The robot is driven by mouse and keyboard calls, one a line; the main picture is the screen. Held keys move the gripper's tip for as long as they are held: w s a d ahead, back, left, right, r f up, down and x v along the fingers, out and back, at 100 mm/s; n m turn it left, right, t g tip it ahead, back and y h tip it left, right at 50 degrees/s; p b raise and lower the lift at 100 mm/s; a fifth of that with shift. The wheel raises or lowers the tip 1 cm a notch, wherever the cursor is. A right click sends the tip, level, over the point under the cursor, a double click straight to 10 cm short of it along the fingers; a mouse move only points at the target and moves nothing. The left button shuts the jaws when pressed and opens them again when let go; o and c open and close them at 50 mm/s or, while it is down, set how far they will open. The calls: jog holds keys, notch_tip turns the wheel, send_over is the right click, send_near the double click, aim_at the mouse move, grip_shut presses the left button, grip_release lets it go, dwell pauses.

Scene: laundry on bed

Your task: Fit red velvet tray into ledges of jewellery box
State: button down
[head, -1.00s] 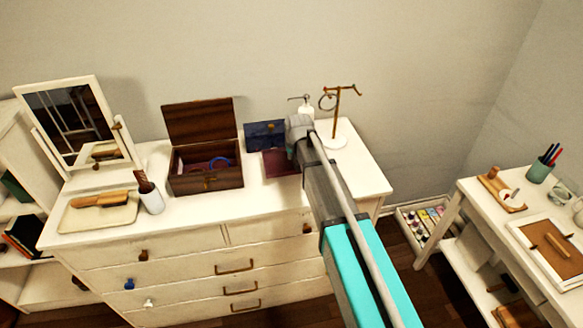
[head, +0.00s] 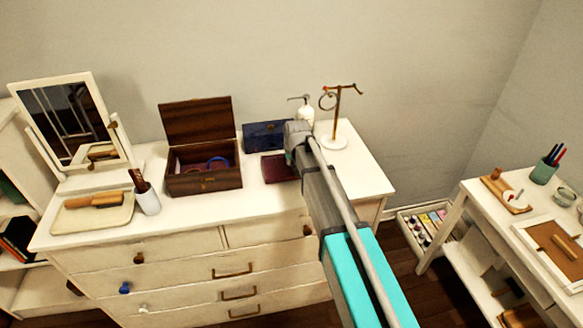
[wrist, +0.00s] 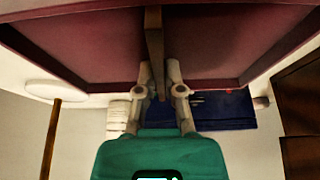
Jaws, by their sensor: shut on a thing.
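The red velvet tray (head: 277,170) is a shallow dark red piece at the right of the jewellery box. In the wrist view the tray (wrist: 75,45) fills the upper part, with a thin upright wooden piece across its middle. My gripper (wrist: 157,92) is shut on that piece. In the head view my arm's end hides the fingertips and part of the tray. I cannot tell whether the tray touches the dresser. The brown wooden jewellery box (head: 205,182) stands open with its lid up at the back. A blue ring-shaped item shows inside; its ledges are not clear.
A dark blue box (head: 262,135) stands behind the tray. A white dispenser (head: 305,112) and a jewellery stand (head: 335,140) are at its right. A brush cup (head: 147,200), a brush tray (head: 75,218) and a mirror (head: 70,120) are left of the box on the dresser (head: 230,215).

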jog(key=shift+f, duration=0.45)
jog(key=shift+f+b, duration=0.2)
jog(key=shift+b, duration=0.15)
jog(key=c, duration=0.8)
grip_release()
jog(key=shift+r, duration=0.1)
jog(key=shift+o, duration=0.2)
jog(key=shift+r, duration=0.2)
jog(key=p+v, duration=1.1)
jog(key=v, duration=0.1)
jog(key=shift+f, duration=0.1)
